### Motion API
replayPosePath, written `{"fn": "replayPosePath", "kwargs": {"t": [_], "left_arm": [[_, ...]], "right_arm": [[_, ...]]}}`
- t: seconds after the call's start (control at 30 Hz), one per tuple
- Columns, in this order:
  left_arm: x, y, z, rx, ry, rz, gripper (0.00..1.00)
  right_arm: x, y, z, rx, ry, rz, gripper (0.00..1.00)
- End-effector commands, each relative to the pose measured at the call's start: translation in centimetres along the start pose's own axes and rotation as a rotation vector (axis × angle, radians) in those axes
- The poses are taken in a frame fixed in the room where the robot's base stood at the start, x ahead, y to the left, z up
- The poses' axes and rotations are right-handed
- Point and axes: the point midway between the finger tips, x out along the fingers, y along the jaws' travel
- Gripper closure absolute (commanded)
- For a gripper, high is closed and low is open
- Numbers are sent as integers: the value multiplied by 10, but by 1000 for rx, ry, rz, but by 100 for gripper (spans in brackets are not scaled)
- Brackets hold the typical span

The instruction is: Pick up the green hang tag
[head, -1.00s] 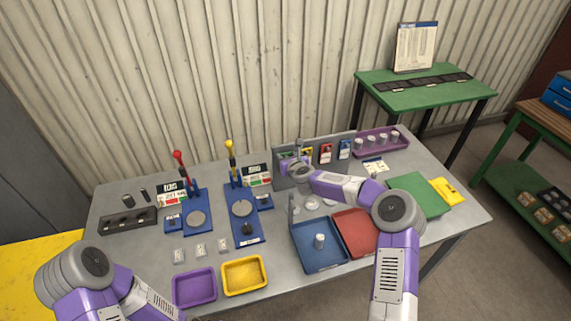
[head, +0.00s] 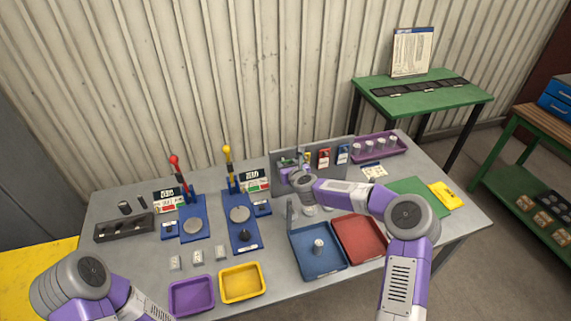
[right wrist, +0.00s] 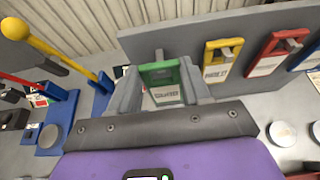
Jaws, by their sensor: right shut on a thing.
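The green hang tag (right wrist: 163,82) is between the two grey fingers of my right gripper (right wrist: 160,92) in the right wrist view. It has a green frame and a pale printed card. A grey hook shows just above its top edge; I cannot tell whether the tag still hangs on it. In the head view my right gripper (head: 285,177) is at the left part of the grey upright board (head: 278,158) and largely covers the tag. The right gripper is shut on the tag. Only my left arm shows, at the lower left; its gripper is out of view.
Yellow (right wrist: 222,62), red (right wrist: 275,52) and blue (head: 343,153) tags hang to the right on the same board. A blue tray (head: 318,268) and a red tray (head: 372,258) lie in front. Two lever presses with blue bases stand left of the board.

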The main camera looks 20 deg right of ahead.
Motion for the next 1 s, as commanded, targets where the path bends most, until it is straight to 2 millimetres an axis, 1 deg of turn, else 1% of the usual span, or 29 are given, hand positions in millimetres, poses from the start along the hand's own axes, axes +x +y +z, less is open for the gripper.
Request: {"fn": "replayPosePath", "kwargs": {"t": [0.07,0.1,0.3,0.43,0.6,0.7,0.8,1.0], "left_arm": [[6,-2,0,0,0,0,0],[3,-1,0,0,0,0,0],[-5,2,0,0,0,0,0],[-10,4,0,0,0,0,0],[-17,6,1,0,0,0,0],[-19,7,1,0,0,0,0],[-20,8,1,0,0,0,0],[-20,8,1,0,0,0,0]], "right_arm": [[-12,-1,-7,-2,1,0,95],[-16,0,10,-5,-7,-1,95],[-36,0,58,-4,-6,-2,95],[-47,0,85,-3,-5,-2,95],[-57,0,110,-1,-3,-1,95],[-61,0,118,-1,-2,-1,95],[-62,1,122,-1,-1,0,95],[-63,0,124,-1,-1,0,95]]}}
